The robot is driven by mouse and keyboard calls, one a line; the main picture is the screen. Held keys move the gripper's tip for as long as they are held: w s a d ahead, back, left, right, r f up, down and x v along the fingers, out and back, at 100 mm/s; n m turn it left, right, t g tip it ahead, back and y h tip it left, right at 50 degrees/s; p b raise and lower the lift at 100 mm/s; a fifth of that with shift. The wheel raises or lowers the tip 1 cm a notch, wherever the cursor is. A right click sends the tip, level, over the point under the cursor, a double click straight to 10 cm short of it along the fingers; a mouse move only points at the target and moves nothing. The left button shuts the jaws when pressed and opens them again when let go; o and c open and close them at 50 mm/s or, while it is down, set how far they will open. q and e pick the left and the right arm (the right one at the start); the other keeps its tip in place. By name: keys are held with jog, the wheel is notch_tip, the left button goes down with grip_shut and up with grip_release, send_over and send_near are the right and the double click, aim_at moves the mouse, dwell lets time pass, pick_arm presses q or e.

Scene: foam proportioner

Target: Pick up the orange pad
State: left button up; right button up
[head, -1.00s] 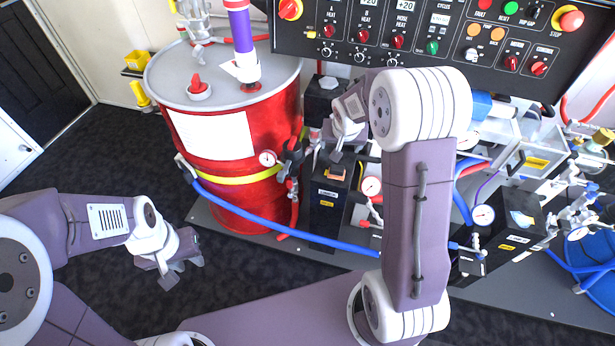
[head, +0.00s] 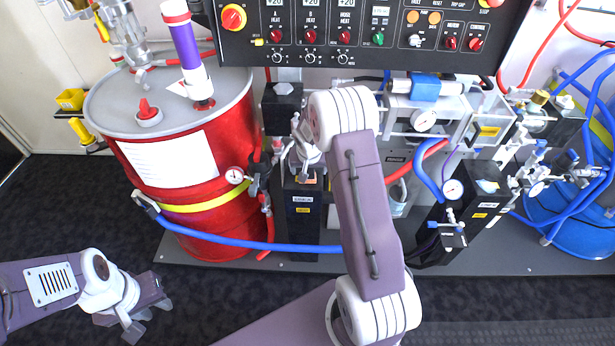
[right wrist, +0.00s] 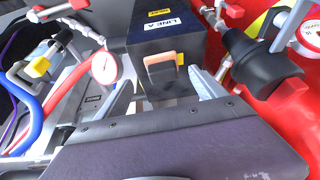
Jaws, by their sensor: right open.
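The orange pad (right wrist: 160,58) is a small orange-topped piece with a dark grey front, on the black LINE A box (right wrist: 168,30) in the right wrist view. My right gripper (right wrist: 163,88) is open, its two fingers spread to either side of the pad's line and nearer the camera; no contact shows. In the head view my right gripper (head: 305,155) is just above the black box and largely covers the pad. My left gripper (head: 148,317) is at lower left over the dark floor, its fingers apart and empty.
A red drum (head: 180,225) with a yellow band stands left of the box. A blue hose (head: 255,246) runs across in front. Pressure gauges (right wrist: 104,67) and valves crowd both sides of the box. A control panel (head: 360,35) hangs above.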

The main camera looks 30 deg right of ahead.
aim_at(307, 172)
jog(key=x, duration=0.4)
jog(key=shift+w+a+f, duration=0.15)
jog(key=shift+w, duration=0.1)
jog(key=shift+w+f, duration=0.15)
jog(key=shift+f, duration=0.15)
jog(key=shift+r, duration=0.1)
jog(key=c, duration=1.5)
jog(key=shift+o, duration=0.2)
notch_tip(307, 172, up, 5)
jog(key=shift+f+p, duration=0.1)
jog(key=shift+p, duration=0.4)
jog(key=s+d+r, duration=0.2)
jog(key=d+r, duration=0.1)
jog(key=d, duration=0.2)
jog(key=s+d+r+p, duration=0.1)
jog(key=s+d+r, duration=0.1)
jog(key=d, duration=0.4)
jog(key=shift+r+p, duration=0.3)
jog(key=shift+r, duration=0.3)
jog(key=shift+s, duration=0.15)
